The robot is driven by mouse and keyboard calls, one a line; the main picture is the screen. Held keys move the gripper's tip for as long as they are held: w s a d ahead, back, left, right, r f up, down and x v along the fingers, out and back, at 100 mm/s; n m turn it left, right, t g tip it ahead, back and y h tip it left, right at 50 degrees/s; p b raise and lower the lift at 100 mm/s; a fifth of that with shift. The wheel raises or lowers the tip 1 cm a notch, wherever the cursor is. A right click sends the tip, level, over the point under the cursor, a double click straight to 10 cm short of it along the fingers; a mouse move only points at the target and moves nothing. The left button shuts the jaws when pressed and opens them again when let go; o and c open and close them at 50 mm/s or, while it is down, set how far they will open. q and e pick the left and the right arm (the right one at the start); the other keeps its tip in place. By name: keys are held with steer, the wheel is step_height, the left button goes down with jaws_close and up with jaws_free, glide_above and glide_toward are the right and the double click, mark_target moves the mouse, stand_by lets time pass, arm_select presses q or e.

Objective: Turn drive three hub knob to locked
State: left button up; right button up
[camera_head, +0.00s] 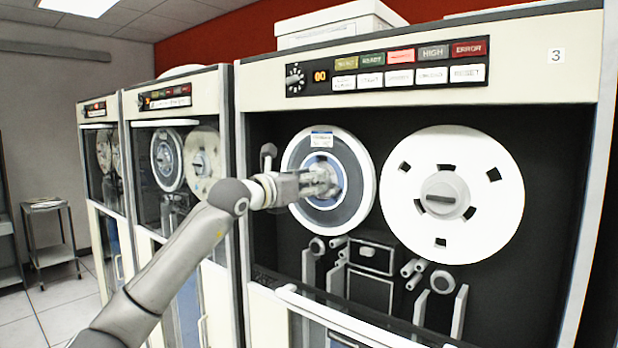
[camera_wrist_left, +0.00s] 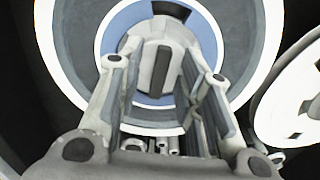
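Drive three (camera_head: 560,87) is the cabinet marked "3" at the right of the head view. Its left reel (camera_head: 300,160) is grey with a blue centre and a white rim. The hub knob (camera_wrist_left: 160,60) of this reel is a pale block with a dark stripe in the left wrist view; in the head view my gripper mostly hides it. My left gripper (camera_head: 325,183) is at the hub. In the left wrist view its fingers (camera_wrist_left: 166,75) stand on either side of the knob, with what looks like a small gap. My right gripper is not in view.
The white right reel (camera_head: 485,180) with its own hub knob (camera_head: 443,196) is close beside. Rollers and tape guides (camera_head: 370,257) sit below. A control panel (camera_head: 390,66) is above, and an opened glass door (camera_head: 350,315) sits low in front. Other drives (camera_head: 180,100) stand left.

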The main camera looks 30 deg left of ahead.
arm_select(q)
jaws_close()
steer(key=shift+m, duration=0.5)
steer(key=m, duration=1.1)
steer(key=m+b, duration=0.1)
steer(key=m, duration=0.4)
steer(key=shift+d+f+m, duration=0.3)
steer(key=shift+m, duration=0.4)
